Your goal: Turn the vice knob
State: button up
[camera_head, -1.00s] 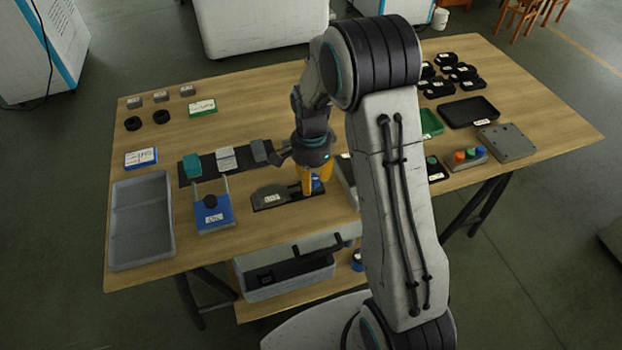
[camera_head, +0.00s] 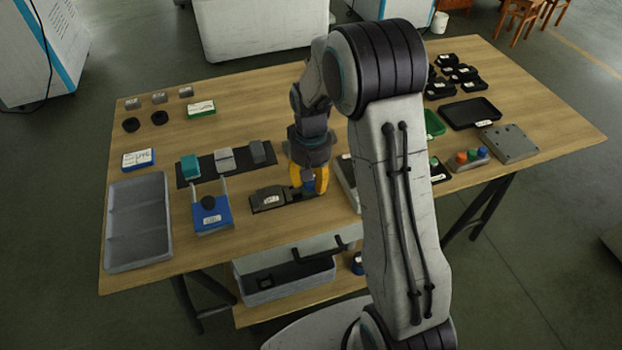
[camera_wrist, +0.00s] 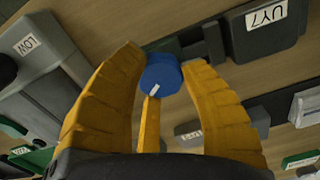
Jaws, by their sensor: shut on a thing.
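The vice knob (camera_wrist: 162,74) is a blue round knob with a short white mark, in the middle of the wrist view. The dark vice (camera_head: 268,198) carries a white label and sits on the table left of my gripper; in the wrist view, a dark labelled body (camera_wrist: 266,32) lies beyond the knob. My gripper (camera_head: 309,184) points down over the knob. My arm hides part of the table.
A blue fixture (camera_head: 212,218) with a black knob stands left of the vice, near blocks on a dark strip (camera_head: 208,176). A grey tray (camera_head: 137,240) lies at far left. A grey drawer (camera_head: 285,287) hangs below the front edge. Bare wood lies behind the strip.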

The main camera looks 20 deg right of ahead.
jog(key=n, duration=0.5)
jog(key=shift+n, duration=0.3)
jog(key=n, duration=0.4)
jog(key=shift+n+b, duration=0.4)
jog(key=shift+n, duration=0.3)
jog(key=o, duration=1.2)
jog(key=shift+a, duration=0.1)
jog(key=shift+r, duration=0.1)
notch_tip(320, 180, up, 12)
